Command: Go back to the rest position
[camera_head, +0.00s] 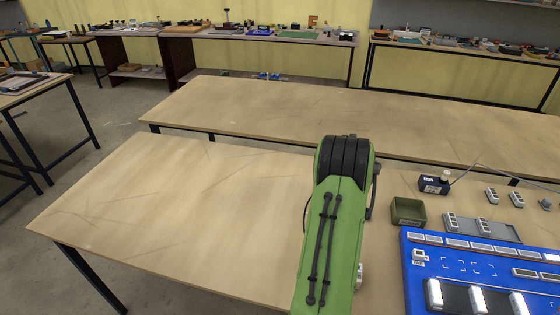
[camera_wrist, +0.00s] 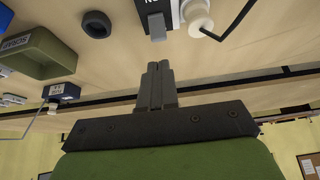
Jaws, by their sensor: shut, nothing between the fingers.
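My gripper (camera_wrist: 157,84) shows in the wrist view with its two dark fingers pressed together and nothing between them. It is held above the table and seems clear of the objects. In the head view my green arm hides the gripper. The wooden table (camera_head: 140,200) carries a blue panel (camera_head: 455,275) with white blocks and grey slots at the lower right.
A green bin (camera_head: 408,211) and a dark box (camera_head: 434,184) with a white knob stand right of my arm. A grey tray (camera_head: 490,230) with small blocks lies behind the panel. A black ring (camera_wrist: 96,24) lies near the bin. The table's left half is clear.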

